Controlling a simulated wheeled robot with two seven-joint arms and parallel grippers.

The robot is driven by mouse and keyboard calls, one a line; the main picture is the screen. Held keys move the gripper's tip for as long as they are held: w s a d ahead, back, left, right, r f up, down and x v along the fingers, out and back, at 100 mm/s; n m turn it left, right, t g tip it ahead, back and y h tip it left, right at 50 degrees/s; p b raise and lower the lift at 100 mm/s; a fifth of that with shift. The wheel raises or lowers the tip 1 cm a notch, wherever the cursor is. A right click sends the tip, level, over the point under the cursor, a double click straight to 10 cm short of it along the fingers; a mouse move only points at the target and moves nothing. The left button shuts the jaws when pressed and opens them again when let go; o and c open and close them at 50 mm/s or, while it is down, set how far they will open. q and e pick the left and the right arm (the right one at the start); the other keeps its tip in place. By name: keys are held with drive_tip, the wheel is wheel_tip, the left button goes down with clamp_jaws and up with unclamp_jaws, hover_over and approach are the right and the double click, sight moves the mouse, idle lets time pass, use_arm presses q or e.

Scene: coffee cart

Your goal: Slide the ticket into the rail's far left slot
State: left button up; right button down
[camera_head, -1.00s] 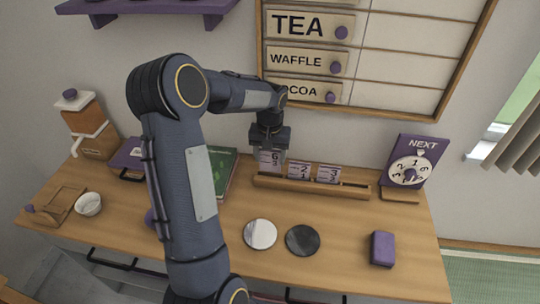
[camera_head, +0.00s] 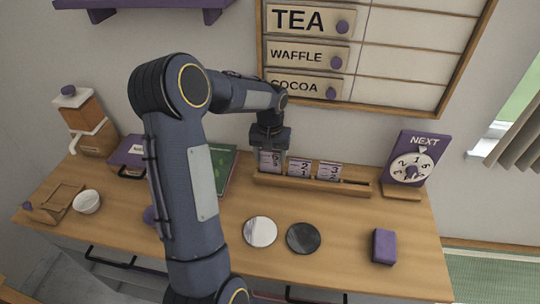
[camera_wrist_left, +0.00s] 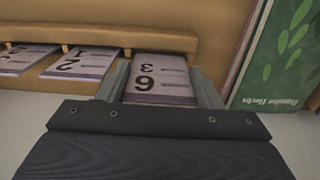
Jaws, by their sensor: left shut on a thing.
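My left gripper (camera_head: 270,142) is shut on a pale ticket (camera_head: 270,161) marked 6 and 3, over the left end of the wooden rail (camera_head: 345,187). The held ticket (camera_wrist_left: 160,78) also shows between the two fingers (camera_wrist_left: 160,88) in the left wrist view, its far end close to the rail (camera_wrist_left: 150,35). Whether its lower edge is inside the far left slot cannot be told. Two other tickets stand in the rail: one marked 2 and 1 (camera_head: 299,168) and one with a 3 (camera_head: 328,171). My right gripper is not in view.
A green book (camera_head: 222,170) stands just left of the rail. A purple NEXT dial (camera_head: 415,165) stands to its right. A light disc (camera_head: 260,231), a dark disc (camera_head: 303,238) and a purple block (camera_head: 384,246) lie in front. A menu board (camera_head: 400,60) hangs behind.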

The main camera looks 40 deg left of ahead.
use_arm(q)
drive_tip(key=shift+f, duration=0.3)
idle(0.4)
drive_tip(key=shift+f+b, duration=0.7)
drive_tip(key=o, duration=1)
drive_tip(key=shift+r, duration=0.1)
wheel_tip(320, 180, up, 8)
drive_tip(key=shift+b, duration=0.35)
